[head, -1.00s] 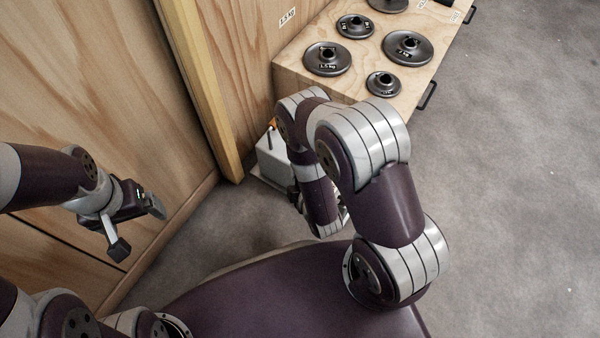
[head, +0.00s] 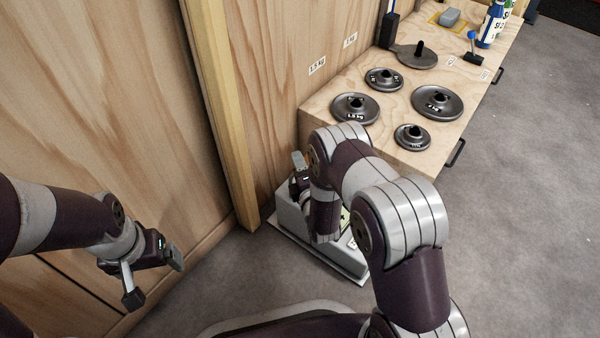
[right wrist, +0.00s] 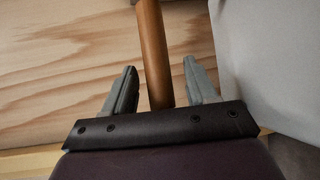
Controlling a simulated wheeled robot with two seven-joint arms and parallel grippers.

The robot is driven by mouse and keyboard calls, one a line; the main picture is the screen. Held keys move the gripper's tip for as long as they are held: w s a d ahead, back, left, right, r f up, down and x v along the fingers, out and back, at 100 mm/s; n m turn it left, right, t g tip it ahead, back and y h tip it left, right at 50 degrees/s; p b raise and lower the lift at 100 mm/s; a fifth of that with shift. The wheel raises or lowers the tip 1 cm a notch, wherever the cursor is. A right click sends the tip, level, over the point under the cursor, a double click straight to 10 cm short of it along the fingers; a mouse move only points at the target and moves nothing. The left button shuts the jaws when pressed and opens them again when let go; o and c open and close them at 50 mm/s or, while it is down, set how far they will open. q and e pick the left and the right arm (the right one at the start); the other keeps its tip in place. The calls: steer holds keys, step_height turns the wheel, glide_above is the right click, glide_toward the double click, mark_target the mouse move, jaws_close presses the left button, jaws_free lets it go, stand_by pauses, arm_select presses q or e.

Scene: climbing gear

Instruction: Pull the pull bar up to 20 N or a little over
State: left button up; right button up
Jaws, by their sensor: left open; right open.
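The pull bar (right wrist: 153,45) is an orange-brown round rod in the right wrist view. It runs from the top edge down between the two grey fingers of my right gripper (right wrist: 160,86). The fingers are open, with a gap on each side of the rod; how deep it sits between them I cannot tell. In the head view my right gripper (head: 300,165) is over a grey box (head: 290,215) on a pale base plate, by the wooden wall. My arm hides much of the box, and I cannot make out the bar there. No force reading is legible. My left gripper (head: 155,278) is open and empty at the left.
A wooden bench (head: 390,145) with several dark weight discs, one a larger disc (head: 437,102), stands behind the box. A wooden post (head: 225,130) and plywood walls close off the left. The grey floor (head: 530,220) at right is clear.

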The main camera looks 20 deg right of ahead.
jaws_close()
steer(key=shift+w+r+p, duration=0.1)
steer(key=shift+r+p, duration=2.05)
steer(key=shift+r, duration=0.2)
stand_by(0.8)
steer(key=shift+f, duration=0.2)
stand_by(0.3)
steer(key=shift+f+b, duration=1.75)
steer(key=shift+f, duration=0.25)
steer(key=shift+o, duration=0.4)
jaws_free()
